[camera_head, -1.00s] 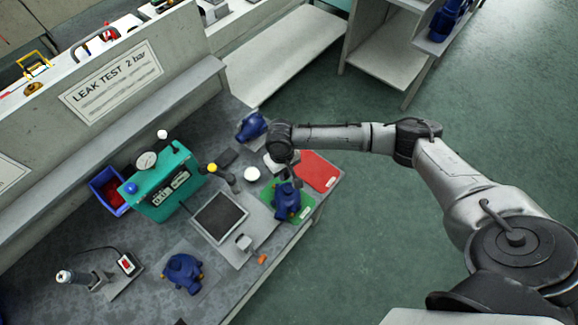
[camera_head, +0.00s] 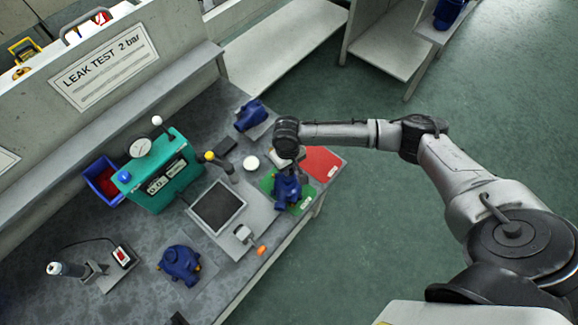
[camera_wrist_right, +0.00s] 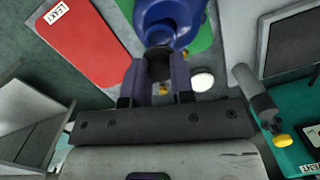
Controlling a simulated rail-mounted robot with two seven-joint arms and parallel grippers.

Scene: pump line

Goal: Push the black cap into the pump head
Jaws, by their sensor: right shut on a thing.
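My right gripper (camera_head: 288,178) is above a blue pump head (camera_head: 288,192), which sits on a green mat (camera_head: 302,204) at the bench's right end. In the right wrist view, its two dark fingers (camera_wrist_right: 158,72) are shut on the black cap (camera_wrist_right: 158,62). The cap is at the near edge of the blue pump head (camera_wrist_right: 172,18). The fingers hide part of the cap, and I cannot tell whether it touches the pump head or is inside it. My left gripper is out of view.
A red mat (camera_head: 322,162) lies beside the green one. Other blue pump heads stand at the back (camera_head: 250,115) and front left (camera_head: 181,265).

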